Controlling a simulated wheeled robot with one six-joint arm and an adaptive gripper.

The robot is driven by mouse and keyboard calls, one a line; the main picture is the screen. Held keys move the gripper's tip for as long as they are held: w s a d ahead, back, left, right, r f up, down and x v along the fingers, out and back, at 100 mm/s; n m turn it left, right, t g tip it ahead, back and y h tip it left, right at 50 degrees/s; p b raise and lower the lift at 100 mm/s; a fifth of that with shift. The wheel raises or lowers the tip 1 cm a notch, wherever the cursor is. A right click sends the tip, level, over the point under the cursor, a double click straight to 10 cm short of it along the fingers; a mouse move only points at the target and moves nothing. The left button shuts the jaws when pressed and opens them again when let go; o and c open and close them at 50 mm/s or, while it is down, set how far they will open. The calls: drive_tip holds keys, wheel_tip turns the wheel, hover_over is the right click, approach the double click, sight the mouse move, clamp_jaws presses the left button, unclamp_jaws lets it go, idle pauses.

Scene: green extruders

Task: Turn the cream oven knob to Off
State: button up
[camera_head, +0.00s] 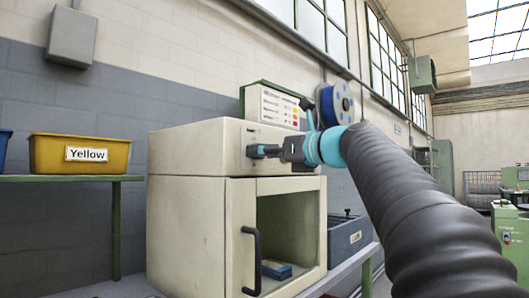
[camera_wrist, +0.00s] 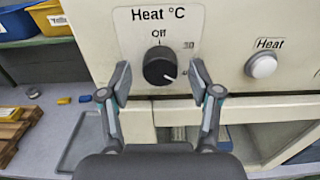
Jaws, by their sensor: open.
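The cream oven (camera_head: 190,230) stands against the wall in the head view. Its black round knob (camera_wrist: 160,65) is near the middle of the wrist view, under the "Heat °C" label. "Off" is printed above the knob. The knob's white pointer line is at its lower right, away from "Off". My gripper (camera_wrist: 162,78) is open, one finger left and one right of the knob, with a gap visible on each side. In the head view my gripper (camera_head: 265,151) is at the oven's upper front panel and hides the knob.
A white "Heat" button (camera_wrist: 262,66) is right of the knob. The oven door has a black handle (camera_head: 254,262) below. A yellow bin (camera_head: 52,154) sits on a green shelf at left. A blue spool (camera_head: 336,103) and chart board (camera_head: 272,106) are behind the oven top.

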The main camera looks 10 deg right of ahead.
drive_tip(key=shift+w, duration=0.1)
drive_tip(key=c, duration=1.1)
drive_tip(key=shift+c, duration=0.2)
drive_tip(key=shift+n, duration=0.3)
drive_tip(key=n+b, duration=0.4)
drive_tip(key=n, duration=1.9)
drive_tip(key=shift+r, duration=0.1)
drive_tip(key=shift+n, duration=0.3)
